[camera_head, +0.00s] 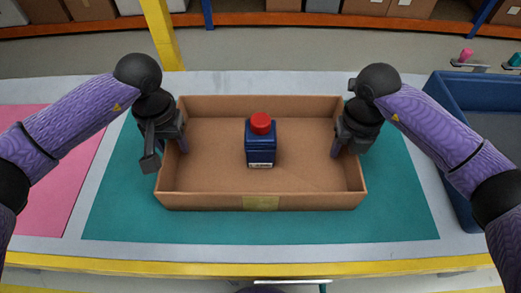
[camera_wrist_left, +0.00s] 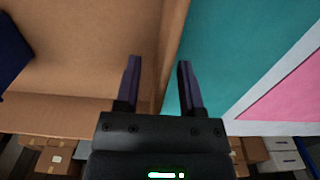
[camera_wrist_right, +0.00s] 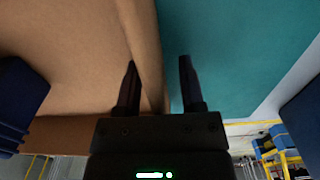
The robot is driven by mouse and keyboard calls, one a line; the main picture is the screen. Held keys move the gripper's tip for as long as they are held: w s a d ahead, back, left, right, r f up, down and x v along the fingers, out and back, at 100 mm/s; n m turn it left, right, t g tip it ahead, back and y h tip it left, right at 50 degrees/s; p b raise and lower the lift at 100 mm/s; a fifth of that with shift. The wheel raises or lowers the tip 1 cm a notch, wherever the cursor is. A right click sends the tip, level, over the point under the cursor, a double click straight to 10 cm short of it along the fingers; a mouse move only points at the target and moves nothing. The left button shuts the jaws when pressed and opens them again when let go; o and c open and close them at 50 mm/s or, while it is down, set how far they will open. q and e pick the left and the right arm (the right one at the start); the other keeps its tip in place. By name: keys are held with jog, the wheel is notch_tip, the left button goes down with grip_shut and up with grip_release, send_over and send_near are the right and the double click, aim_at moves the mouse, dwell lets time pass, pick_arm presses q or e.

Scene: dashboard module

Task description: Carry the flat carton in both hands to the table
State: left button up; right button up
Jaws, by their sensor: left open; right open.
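The flat carton (camera_head: 210,183) is a shallow open brown box lying on the teal mat of the table (camera_head: 255,252). A dark blue bottle with a red cap (camera_head: 261,142) stands upright inside it, near the middle. My left gripper (camera_head: 168,150) is open at the carton's left wall; in the left wrist view its fingers (camera_wrist_left: 158,85) are on either side of that wall (camera_wrist_left: 172,40). My right gripper (camera_head: 345,145) is open at the right wall; in the right wrist view its fingers (camera_wrist_right: 158,85) are on either side of that wall (camera_wrist_right: 150,50). Contact with the walls cannot be told.
A pink mat (camera_head: 50,150) lies to the left of the teal mat (camera_head: 120,205). A blue bin (camera_head: 465,95) stands at the right. A yellow post (camera_head: 161,35) and shelves with boxes (camera_head: 365,6) are behind the table. Teal mat is clear around the carton.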

pick_arm(q)
grip_shut()
pick_arm(e)
grip_shut()
dwell(1.1)
